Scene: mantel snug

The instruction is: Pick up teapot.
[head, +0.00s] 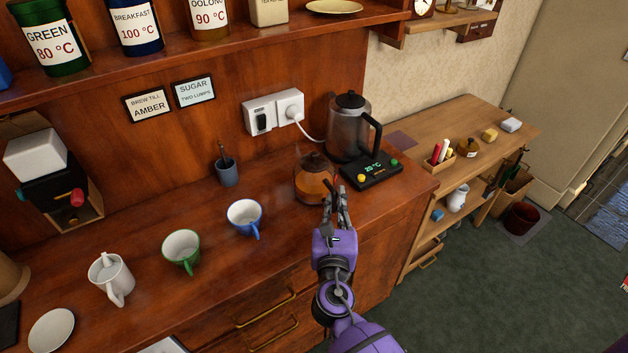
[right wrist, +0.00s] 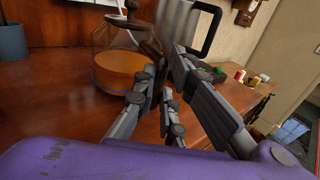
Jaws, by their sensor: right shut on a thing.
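The teapot (head: 315,180) is clear glass with a brown lid and amber liquid inside. It stands upright on the wooden counter, left of the kettle. In the right wrist view the teapot (right wrist: 122,68) is at the upper middle left. My right gripper (head: 335,193) is at its near right side, shut on its dark handle. In the right wrist view the fingers (right wrist: 160,85) close around the handle, which they largely hide. The teapot looks to rest on the counter. My left gripper is not in view.
Blue (head: 245,217), green (head: 182,250) and white (head: 111,277) mugs stand to the left. A grey cup (head: 228,172) holds a spoon. A shelf (head: 200,50) with tins is above.

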